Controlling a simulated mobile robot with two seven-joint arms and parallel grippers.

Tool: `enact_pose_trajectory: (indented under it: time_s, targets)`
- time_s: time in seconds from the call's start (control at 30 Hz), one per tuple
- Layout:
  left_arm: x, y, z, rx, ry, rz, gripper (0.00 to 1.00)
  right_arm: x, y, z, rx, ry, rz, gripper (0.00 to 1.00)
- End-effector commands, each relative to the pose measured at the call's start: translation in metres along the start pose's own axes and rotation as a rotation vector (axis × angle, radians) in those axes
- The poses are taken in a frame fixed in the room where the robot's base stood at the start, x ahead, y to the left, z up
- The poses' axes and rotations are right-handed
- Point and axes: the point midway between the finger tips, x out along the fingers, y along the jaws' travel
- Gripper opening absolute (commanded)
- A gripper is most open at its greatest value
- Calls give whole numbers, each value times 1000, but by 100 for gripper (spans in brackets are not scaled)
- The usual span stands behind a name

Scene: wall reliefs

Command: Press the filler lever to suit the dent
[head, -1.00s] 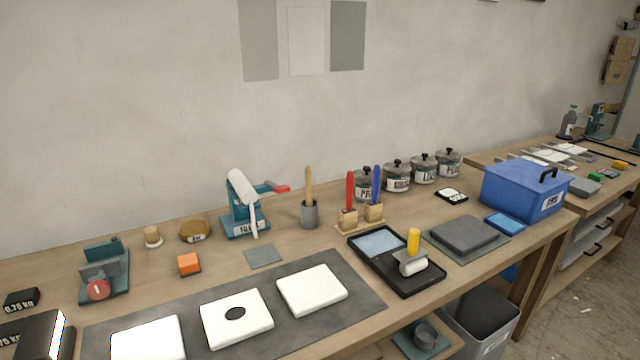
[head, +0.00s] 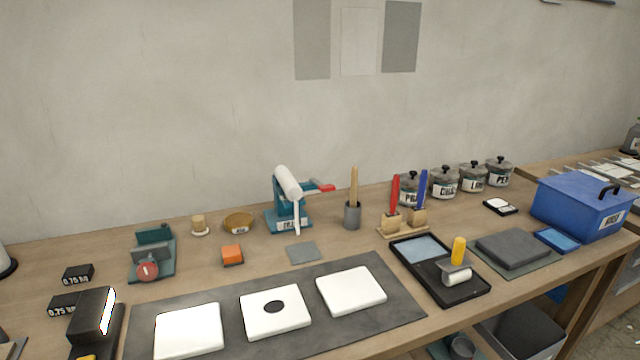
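The filler dispenser (head: 290,200) stands at the back of the bench: a teal stand holding a tilted white tube, with a red-tipped lever (head: 322,188) sticking out to the right. A white nozzle points down over the bench beside a small grey square plate (head: 304,252). Three white tiles lie on a dark mat: a left tile (head: 189,331), a middle tile (head: 275,312) with a dark round spot that may be the dent, and a right tile (head: 351,290). Neither of my grippers is in view.
A black tray (head: 470,292) with a yellow-handled roller lies right of the mat (head: 395,300). Red and blue tools stand in wooden blocks (head: 391,223). An orange block (head: 232,255) and a teal device (head: 153,255) sit left. A blue box (head: 580,208) is at right.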

Motion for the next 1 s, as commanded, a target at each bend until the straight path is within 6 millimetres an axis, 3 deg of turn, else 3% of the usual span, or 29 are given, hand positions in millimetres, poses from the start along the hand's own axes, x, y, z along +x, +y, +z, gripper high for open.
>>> enact_pose_trajectory:
  time_s: [0.03,0.27,1.0]
  targets:
    - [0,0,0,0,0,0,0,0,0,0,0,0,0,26]
    - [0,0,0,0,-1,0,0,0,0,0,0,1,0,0]
    - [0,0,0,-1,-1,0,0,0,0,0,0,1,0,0]
